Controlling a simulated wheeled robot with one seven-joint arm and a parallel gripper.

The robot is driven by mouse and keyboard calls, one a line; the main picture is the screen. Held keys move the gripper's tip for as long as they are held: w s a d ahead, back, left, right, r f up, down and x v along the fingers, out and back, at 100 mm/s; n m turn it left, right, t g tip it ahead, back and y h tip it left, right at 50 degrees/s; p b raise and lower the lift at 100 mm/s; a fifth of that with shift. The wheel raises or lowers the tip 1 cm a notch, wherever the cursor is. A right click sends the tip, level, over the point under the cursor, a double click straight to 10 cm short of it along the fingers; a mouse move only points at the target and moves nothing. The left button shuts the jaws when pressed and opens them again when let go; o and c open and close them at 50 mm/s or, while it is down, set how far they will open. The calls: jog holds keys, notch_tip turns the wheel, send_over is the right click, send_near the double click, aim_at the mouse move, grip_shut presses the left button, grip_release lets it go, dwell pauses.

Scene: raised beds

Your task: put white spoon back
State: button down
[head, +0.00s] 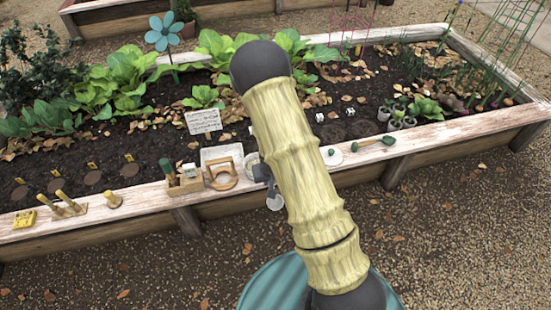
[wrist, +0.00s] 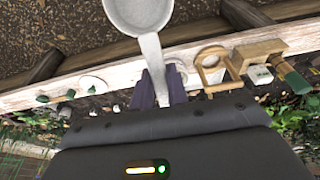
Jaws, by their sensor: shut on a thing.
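The white spoon (wrist: 150,52) is between the fingers of my gripper (wrist: 160,88) in the wrist view, its round bowl pointing away from my palm. In the head view the spoon's bowl (head: 275,203) hangs over the front edge of the raised bed, above the gravel. My gripper (head: 262,174) is partly hidden behind my arm there.
A wooden caddy (head: 185,187) with a green-topped item stands left of the ring. A white disc (head: 331,156) and a green-ended tool (head: 374,144) lie on the ledge to the right. Wooden pegs (head: 68,208) and a yellow block (head: 24,219) are far left. Gravel in front is open.

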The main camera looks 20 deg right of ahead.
aim_at(276, 204)
jog(key=s+d+f+p, duration=0.1)
jog(key=s+f+p, duration=0.2)
jog(key=p, duration=0.8)
jog(key=shift+s+d+f, duration=0.4)
jog(key=shift+s, duration=0.65)
